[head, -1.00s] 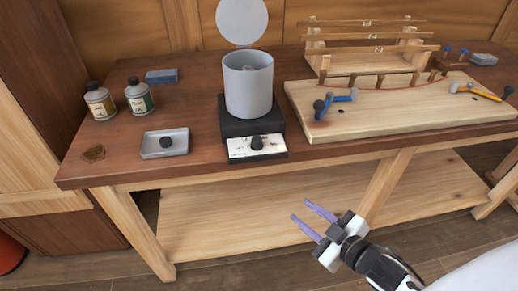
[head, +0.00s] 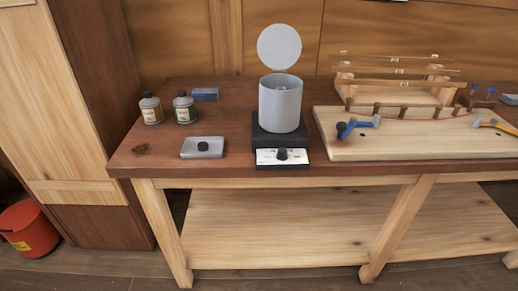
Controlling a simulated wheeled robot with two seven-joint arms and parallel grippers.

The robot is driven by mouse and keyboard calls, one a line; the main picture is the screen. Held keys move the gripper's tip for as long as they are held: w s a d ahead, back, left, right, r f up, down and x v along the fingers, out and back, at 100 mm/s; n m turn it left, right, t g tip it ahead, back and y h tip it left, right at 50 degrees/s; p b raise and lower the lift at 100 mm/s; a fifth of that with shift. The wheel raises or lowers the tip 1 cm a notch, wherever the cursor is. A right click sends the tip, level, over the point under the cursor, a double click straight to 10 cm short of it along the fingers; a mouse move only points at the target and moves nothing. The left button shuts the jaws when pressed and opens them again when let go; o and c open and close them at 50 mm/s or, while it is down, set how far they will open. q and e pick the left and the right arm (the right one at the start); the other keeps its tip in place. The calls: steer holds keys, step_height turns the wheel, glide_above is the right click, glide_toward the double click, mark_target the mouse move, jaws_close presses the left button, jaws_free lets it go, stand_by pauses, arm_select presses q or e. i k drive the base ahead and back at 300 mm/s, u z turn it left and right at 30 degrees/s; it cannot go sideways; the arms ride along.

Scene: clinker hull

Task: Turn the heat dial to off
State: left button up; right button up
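The heat dial (head: 282,154) is a small black knob on the white front panel (head: 264,157) of a black heater base (head: 271,141). The base stands near the bench's front edge. A grey cylindrical pot (head: 281,107) sits on the base, with its round lid (head: 279,47) raised upright behind it. The dial's pointer and markings are too small to read. Neither of my grippers is in view.
The wooden bench (head: 230,171) has a lower shelf. A grey tray (head: 187,148) with a black knob-like piece, two bottles (head: 184,108) and a blue block (head: 205,94) are left of the heater. A wooden board (head: 400,146) with tools lies right. A red bucket (head: 29,230) stands on the floor.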

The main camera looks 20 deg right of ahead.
mark_target(282, 154)
steer(key=z, duration=0.35)
steer(key=i, duration=1.05)
steer(key=z, duration=2.35)
steer(key=k, duration=1.15)
steer(key=u, duration=1.9)
